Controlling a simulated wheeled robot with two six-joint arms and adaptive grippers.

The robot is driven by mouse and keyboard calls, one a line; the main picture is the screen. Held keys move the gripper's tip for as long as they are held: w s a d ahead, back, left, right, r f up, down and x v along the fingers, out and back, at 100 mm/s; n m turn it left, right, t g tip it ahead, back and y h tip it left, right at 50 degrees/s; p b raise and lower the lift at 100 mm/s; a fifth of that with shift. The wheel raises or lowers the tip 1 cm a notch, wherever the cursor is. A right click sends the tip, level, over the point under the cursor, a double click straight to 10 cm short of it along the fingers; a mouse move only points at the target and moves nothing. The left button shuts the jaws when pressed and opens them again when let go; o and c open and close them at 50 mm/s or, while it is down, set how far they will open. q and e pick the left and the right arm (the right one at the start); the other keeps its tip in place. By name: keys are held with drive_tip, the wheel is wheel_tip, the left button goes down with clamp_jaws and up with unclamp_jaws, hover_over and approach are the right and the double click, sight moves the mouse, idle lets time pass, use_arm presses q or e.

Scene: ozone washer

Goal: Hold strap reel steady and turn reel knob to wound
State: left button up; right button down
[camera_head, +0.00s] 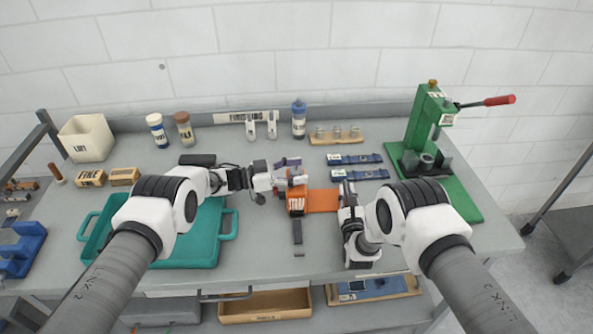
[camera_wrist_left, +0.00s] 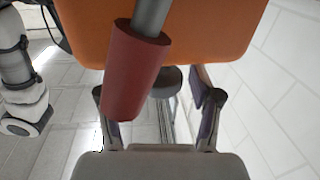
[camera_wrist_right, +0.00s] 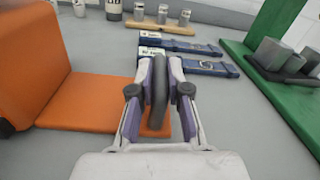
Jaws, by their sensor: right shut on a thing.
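The orange strap reel (camera_head: 297,203) stands upright on the bench on an orange base plate (camera_head: 322,201). A dark strap piece (camera_head: 297,232) lies in front of it. In the left wrist view, a red grip (camera_wrist_left: 131,75) on a grey shaft sits before the orange body (camera_wrist_left: 215,30), with a dark round knob (camera_wrist_left: 166,82) behind. My left gripper (camera_head: 283,181) is at the reel, its fingers (camera_wrist_left: 162,118) apart, with nothing visibly clamped. My right gripper (camera_head: 346,192) is shut on a dark grey upright handle (camera_wrist_right: 159,88) at the plate's right end.
A teal tray (camera_head: 205,250) lies at left. Blue labelled strips (camera_head: 355,159) lie behind the right gripper. A green press (camera_head: 425,140) with a red-tipped lever stands at right. Bottles (camera_head: 157,130) and a wooden holder (camera_head: 336,138) line the back.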

sight(296, 170)
use_arm(q)
wheel_tip(296, 170, up, 10)
idle(0.5)
drive_tip(key=shift+a, duration=0.1)
